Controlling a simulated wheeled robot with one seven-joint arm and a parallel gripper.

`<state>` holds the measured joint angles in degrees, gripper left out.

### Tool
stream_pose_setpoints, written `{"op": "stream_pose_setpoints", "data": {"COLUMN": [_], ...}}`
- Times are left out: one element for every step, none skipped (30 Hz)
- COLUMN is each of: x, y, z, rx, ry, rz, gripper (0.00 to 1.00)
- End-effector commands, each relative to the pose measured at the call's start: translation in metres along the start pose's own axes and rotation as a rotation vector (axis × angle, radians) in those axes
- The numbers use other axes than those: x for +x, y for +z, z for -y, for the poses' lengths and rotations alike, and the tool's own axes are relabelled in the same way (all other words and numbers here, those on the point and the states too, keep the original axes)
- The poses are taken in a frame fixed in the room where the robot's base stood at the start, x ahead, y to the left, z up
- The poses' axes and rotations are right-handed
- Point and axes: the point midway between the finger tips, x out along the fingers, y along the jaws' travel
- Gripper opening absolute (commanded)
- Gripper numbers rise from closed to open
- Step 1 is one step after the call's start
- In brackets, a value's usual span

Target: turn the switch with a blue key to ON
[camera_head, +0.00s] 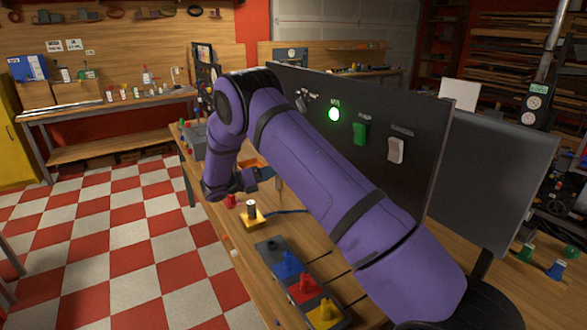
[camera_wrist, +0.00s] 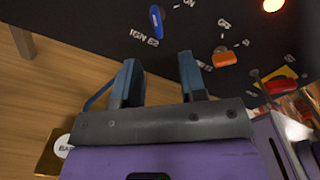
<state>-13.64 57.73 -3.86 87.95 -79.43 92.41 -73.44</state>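The blue key (camera_wrist: 157,20) sits in a switch on the dark panel (camera_wrist: 75,22) in the wrist view, just beyond my fingertips. The label "IGN E2" is beside it, and an "ON" mark is at the top edge. The key lies slightly tilted from the picture's vertical. My gripper (camera_wrist: 158,60) is open, with its two blue-grey fingers apart and nothing between them. The key is ahead of the gap, apart from the fingers. In the head view my purple arm hides the blue key and its switch.
An orange key (camera_wrist: 224,58) with "OFF" nearby and a red key (camera_wrist: 276,86) by a yellow plate are to the right. The panel (camera_head: 415,125) bears a lit green lamp (camera_head: 334,114). A tray (camera_head: 271,251) with coloured knobs and a yellow block (camera_head: 252,222) occupy the bench.

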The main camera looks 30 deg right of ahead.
Motion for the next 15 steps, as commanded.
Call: {"op": "stream_pose_setpoints", "data": {"x": [-0.001, 0.000, 0.001, 0.003, 0.005, 0.009, 0.012, 0.016, 0.023, 0.027, 0.033, 0.041, 0.046, 0.051, 0.059], "y": [-0.002, -0.003, -0.003, -0.003, -0.003, -0.003, -0.002, -0.002, -0.002, -0.002, -0.002, -0.002, -0.002, -0.002, -0.002], "z": [-0.004, -0.004, -0.005, -0.005, -0.006, -0.005, -0.005, -0.005, -0.005, -0.005, -0.005, -0.005, -0.005, -0.005, -0.004], "rx": [-0.010, -0.014, -0.017, -0.019, -0.019, -0.019, -0.018, -0.018, -0.017, -0.017, -0.017, -0.017, -0.017, -0.017, -0.017], "ry": [-0.002, -0.002, -0.003, -0.003, -0.004, -0.004, -0.004, -0.005, -0.005, -0.004, -0.004, -0.005, -0.005, -0.005, -0.006], "rz": [0.009, 0.013, 0.015, 0.016, 0.017, 0.017, 0.016, 0.015, 0.014, 0.014, 0.014, 0.014, 0.013, 0.013, 0.013], "gripper": [0.38, 0.38, 0.38, 0.38, 0.38, 0.38, 0.38, 0.38, 0.38, 0.38, 0.38, 0.38, 0.38, 0.38, 0.38]}}
